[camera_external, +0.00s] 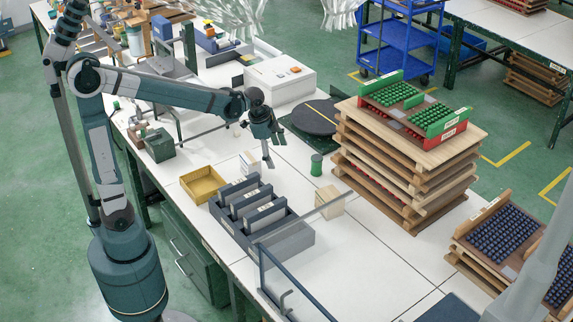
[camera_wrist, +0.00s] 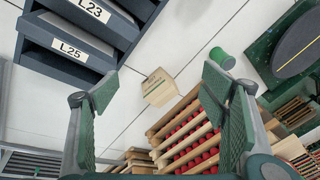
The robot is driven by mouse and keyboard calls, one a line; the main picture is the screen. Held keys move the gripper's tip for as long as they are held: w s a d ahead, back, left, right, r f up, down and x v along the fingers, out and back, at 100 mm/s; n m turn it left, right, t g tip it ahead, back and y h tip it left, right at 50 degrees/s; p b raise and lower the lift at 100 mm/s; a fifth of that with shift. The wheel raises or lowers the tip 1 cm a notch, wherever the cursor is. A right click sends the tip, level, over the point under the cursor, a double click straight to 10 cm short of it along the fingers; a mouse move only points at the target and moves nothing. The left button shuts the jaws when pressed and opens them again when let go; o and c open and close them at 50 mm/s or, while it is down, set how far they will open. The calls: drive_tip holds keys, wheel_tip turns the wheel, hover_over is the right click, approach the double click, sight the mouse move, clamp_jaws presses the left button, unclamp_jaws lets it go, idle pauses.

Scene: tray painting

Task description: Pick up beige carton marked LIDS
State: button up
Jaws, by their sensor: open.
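A small beige carton (camera_external: 330,202) stands on the white bench, right of the dark divided bin. In the wrist view the beige carton (camera_wrist: 158,88) appears between my fingers but farther off, with small lettering too blurred to read. My gripper (camera_external: 272,152) is open and empty above the bench, up and left of this carton in the outside view. Both green-padded fingers of the gripper (camera_wrist: 160,100) are spread wide in the wrist view, touching nothing. Another small pale box (camera_external: 250,161) with a marking stands behind the bin.
A green cylinder (camera_external: 316,165) stands near the carton, and a black turntable (camera_external: 316,118) lies behind. Stacked wooden trays (camera_external: 390,187) rise at right. A clear panel with rails stands in front.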

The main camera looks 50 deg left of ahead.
sight(330, 194)
drive_tip(key=w+d+f+m+g, duration=0.1)
drive_tip(key=w+d+f+m, duration=0.2)
drive_tip(key=w+f, duration=0.3)
drive_tip(key=w+d+f+m+g+p, duration=0.1)
drive_tip(key=w+d+f+m, duration=0.2)
drive_tip(key=w+d+f, duration=0.3)
drive_tip(key=w+d+f+m+g+p, duration=0.1)
drive_tip(key=w+d+f+m, duration=0.1)
drive_tip(key=w+d+f, duration=0.2)
drive_tip(key=shift+w+d+f+m, duration=0.2)
drive_tip(key=shift+w+f, duration=0.4)
drive_tip(key=shift+f, duration=0.25)
drive_tip(key=shift+w+d+f+m, duration=0.1)
drive_tip(key=shift+w+f+m, duration=0.1)
drive_tip(key=shift+w+f, duration=0.5)
drive_tip(key=shift+w+d+f, duration=0.1)
drive_tip(key=shift+d+f, duration=0.1)
drive_tip(key=shift+f, duration=0.5)
drive_tip(key=shift+f, duration=1.3)
drive_tip(key=shift+d+f+b, duration=0.2)
drive_tip(key=shift+f+b, duration=0.4)
drive_tip(key=shift+f, duration=2)
